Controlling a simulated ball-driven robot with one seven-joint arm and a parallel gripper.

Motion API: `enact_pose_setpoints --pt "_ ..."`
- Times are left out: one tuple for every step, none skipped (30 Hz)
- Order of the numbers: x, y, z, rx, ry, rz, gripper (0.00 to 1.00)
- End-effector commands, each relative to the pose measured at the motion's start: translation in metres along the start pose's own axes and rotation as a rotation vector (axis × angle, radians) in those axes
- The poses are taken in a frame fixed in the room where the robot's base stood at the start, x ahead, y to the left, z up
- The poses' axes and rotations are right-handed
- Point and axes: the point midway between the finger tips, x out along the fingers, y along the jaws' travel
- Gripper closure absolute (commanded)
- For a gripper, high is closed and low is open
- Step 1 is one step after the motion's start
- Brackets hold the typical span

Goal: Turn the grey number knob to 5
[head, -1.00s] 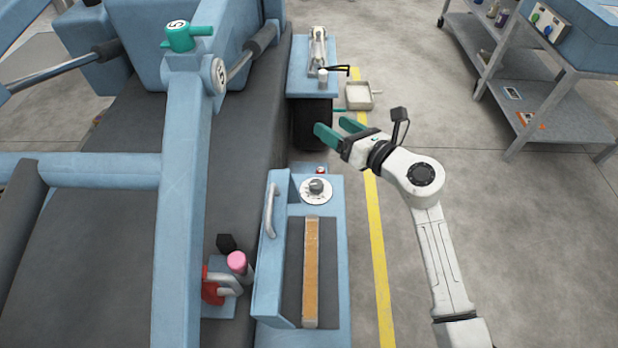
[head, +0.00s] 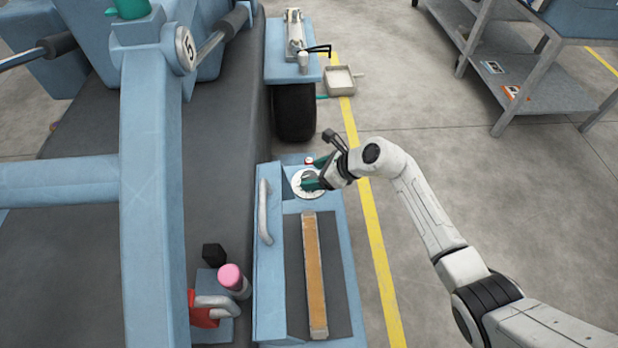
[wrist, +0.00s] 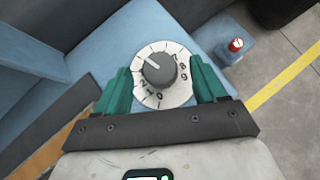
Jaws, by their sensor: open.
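The grey number knob (wrist: 158,71) stands on a white round dial (wrist: 178,97) on the blue panel. In the wrist view its white pointer line aims to the upper left. Digits 7, 8, 9 show on the right and 0, 1, 2 at the bottom; the marks at the pointer are too small to read. My gripper (wrist: 160,76) is open, one teal finger on each side of the knob, with a visible gap to it on both sides. In the head view my gripper (head: 312,174) is over the dial (head: 299,185) and largely hides the knob.
A small red button (wrist: 236,45) sits beyond the dial. A grey handle (head: 265,211) stands left of it, and a wooden strip (head: 315,275) lies on the panel in front. A pink-topped lever (head: 231,276) is at lower left.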

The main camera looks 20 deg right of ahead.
Motion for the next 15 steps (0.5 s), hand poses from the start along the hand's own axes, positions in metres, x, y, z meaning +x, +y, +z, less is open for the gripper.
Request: enact_pose_setpoints --pt "0.010 0.001 -0.002 -0.002 0.002 0.002 0.29" --pt "0.013 0.000 -0.002 -0.001 0.001 0.001 0.29" --pt "0.017 0.000 -0.001 -0.001 0.001 0.001 0.29" --pt "0.020 0.000 -0.001 -0.001 0.000 0.002 0.29" --pt "0.022 0.000 -0.001 0.000 0.000 0.002 0.29" --pt "0.025 0.000 -0.001 0.001 0.000 0.001 0.29" --pt "0.026 0.000 0.000 0.001 -0.001 0.000 0.29" --pt "0.027 0.000 0.000 0.001 -0.001 0.000 0.29" --pt "0.028 0.000 0.000 0.001 -0.001 0.000 0.29" --pt "0.029 0.000 0.000 0.001 -0.001 0.000 0.29" --pt "0.029 0.000 0.000 0.001 -0.001 0.000 0.29" --pt "0.029 0.000 0.001 0.001 -0.001 0.000 0.29" --pt "0.029 0.000 0.001 0.001 -0.001 0.000 0.29" --pt "0.029 0.000 0.001 0.001 -0.001 0.000 0.29" --pt "0.029 0.000 0.001 0.001 -0.001 0.000 0.29"
